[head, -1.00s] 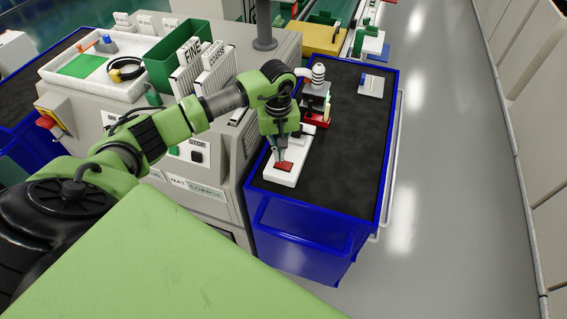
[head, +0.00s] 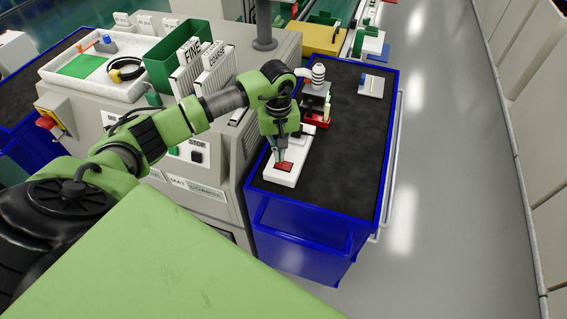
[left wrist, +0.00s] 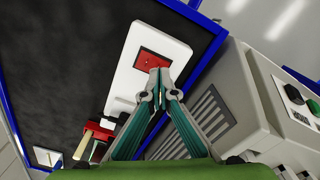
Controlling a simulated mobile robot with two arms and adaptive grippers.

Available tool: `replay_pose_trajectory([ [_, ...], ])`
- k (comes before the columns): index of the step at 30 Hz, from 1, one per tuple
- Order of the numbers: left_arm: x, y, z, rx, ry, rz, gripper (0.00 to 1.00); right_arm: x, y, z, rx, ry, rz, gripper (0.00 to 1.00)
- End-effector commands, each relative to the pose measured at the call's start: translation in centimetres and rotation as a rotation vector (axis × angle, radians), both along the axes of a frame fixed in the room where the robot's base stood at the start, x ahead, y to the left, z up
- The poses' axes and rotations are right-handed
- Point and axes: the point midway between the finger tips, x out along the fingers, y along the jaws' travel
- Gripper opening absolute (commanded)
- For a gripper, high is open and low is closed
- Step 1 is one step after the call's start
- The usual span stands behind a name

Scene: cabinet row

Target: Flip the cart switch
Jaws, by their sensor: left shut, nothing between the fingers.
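The cart switch is a red rocker (head: 285,166) set in a white plate (head: 281,179) on the black top of the blue cart (head: 345,140). In the left wrist view the red rocker (left wrist: 152,69) shows near the top centre, in its white plate (left wrist: 128,62). My left gripper (head: 279,160) points down over the switch with its fingers shut and empty. In the left wrist view the left fingertips (left wrist: 156,83) are at the rocker's lower edge; I cannot tell whether they touch it. My right gripper is in neither view.
On the cart behind the plate are a red tray (head: 318,120) and a white-topped bottle (head: 318,76). A small white plate (head: 371,86) lies at the far right. The grey machine (head: 225,150) stands close on the left; the floor on the right is clear.

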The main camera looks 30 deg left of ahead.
Motion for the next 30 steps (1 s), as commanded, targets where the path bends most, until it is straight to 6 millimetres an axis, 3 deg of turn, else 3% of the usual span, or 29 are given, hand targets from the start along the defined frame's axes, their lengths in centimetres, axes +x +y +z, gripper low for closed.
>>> replay_pose_trajectory([
  [30, 0.0, 0.0, -1.5, 0.000, 0.000, 0.000, 0.00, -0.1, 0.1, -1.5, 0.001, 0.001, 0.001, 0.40],
])
